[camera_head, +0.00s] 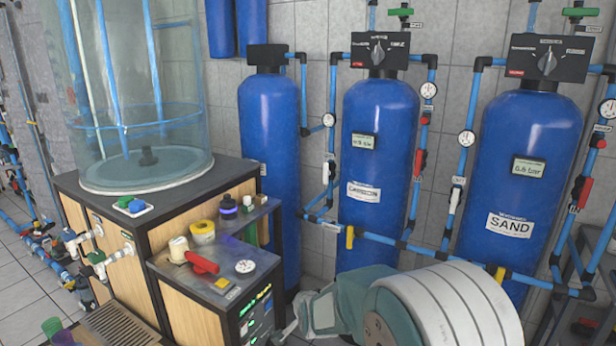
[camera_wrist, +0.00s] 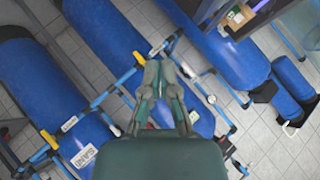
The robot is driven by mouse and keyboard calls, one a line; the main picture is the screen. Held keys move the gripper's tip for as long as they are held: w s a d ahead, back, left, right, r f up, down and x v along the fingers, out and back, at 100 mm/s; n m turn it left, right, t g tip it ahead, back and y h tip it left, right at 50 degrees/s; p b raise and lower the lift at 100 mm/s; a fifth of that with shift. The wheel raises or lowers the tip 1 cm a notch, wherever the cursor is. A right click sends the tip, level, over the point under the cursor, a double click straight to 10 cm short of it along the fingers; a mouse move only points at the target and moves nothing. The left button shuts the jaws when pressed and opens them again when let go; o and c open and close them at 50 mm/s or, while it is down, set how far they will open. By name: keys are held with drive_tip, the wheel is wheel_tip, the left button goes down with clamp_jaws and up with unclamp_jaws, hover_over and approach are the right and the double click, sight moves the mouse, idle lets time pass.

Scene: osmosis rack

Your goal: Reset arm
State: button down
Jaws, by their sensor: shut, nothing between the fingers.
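My gripper (camera_wrist: 160,68) shows in the wrist view with its two fingertips together and nothing between them. Behind the fingers, the view shows the blue tanks, pipes and tiled floor. In the head view my folded arm fills the lower middle and right, in front of the tanks. Its grey end is low beside the small cabinet, and the fingertips cannot be made out clearly there.
Blue tanks stand along the tiled wall: a narrow one (camera_head: 268,150), a middle one (camera_head: 380,140) and one labelled SAND (camera_head: 525,140). Blue pipes run between them. At left, a clear cylinder (camera_head: 135,110) stands on a wooden cabinet (camera_head: 185,225) beside a control box (camera_head: 215,275).

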drive_tip(key=s+d+r+n+g+h, duration=0.1)
drive_tip(key=s+d+r+n, duration=0.1)
drive_tip(key=s+d+r, duration=0.5)
drive_tip(key=s+d+r+n+g, duration=0.2)
drive_tip(key=s+d+r, duration=0.3)
drive_tip(key=s, duration=0.4)
drive_tip(key=s+d+r+n+g+h, duration=0.1)
drive_tip(key=s+d, duration=0.1)
drive_tip(key=s, duration=0.7)
drive_tip(key=s+d+r+n+g, duration=0.1)
drive_tip(key=s+d+n, duration=0.1)
drive_tip(key=s, duration=0.7)
drive_tip(key=shift+s+d+h, duration=0.35)
drive_tip(key=shift+d+h, duration=0.05)
drive_tip(key=shift+d, duration=0.05)
drive_tip(key=c, duration=1.3)
unclamp_jaws()
drive_tip(key=shift+c, duration=0.2)
